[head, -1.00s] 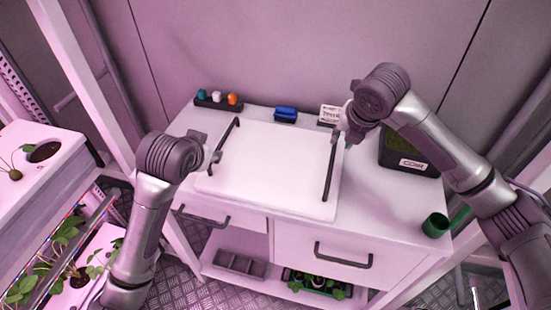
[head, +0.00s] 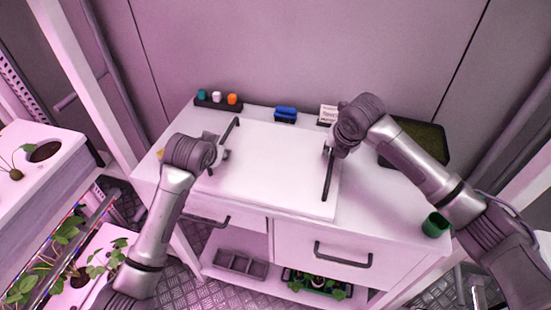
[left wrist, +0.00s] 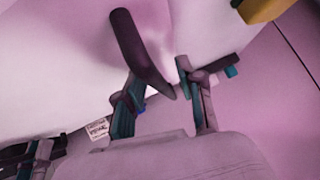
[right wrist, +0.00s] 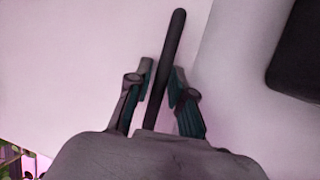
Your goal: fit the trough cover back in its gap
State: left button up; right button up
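The trough cover (head: 270,165) is a flat white panel lying on the white cabinet, with a dark bar handle near each end. My left gripper (head: 224,156) is at the left handle (head: 230,134); in the left wrist view its open fingers (left wrist: 168,100) stand either side of that handle (left wrist: 138,45). My right gripper (head: 330,152) is at the right handle (head: 328,180); in the right wrist view its open fingers (right wrist: 160,95) straddle that handle (right wrist: 169,55), with space showing on both sides. I cannot make out the cover's gap in these views.
A rack with a white planted trough (head: 60,150) stands at the left. On the cabinet top (head: 375,215) are a bottle holder (head: 217,105), a blue item (head: 285,114), a small sign (head: 328,114), a dark planted box (head: 425,140) and a green cup (head: 435,224). Drawers and a shelf are below.

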pick_arm(q)
jog(key=shift+c, duration=1.3)
pick_arm(e)
grip_shut()
pick_arm(q)
grip_shut()
jog(key=shift+r, duration=0.1)
pick_arm(e)
jog(key=shift+r, duration=0.1)
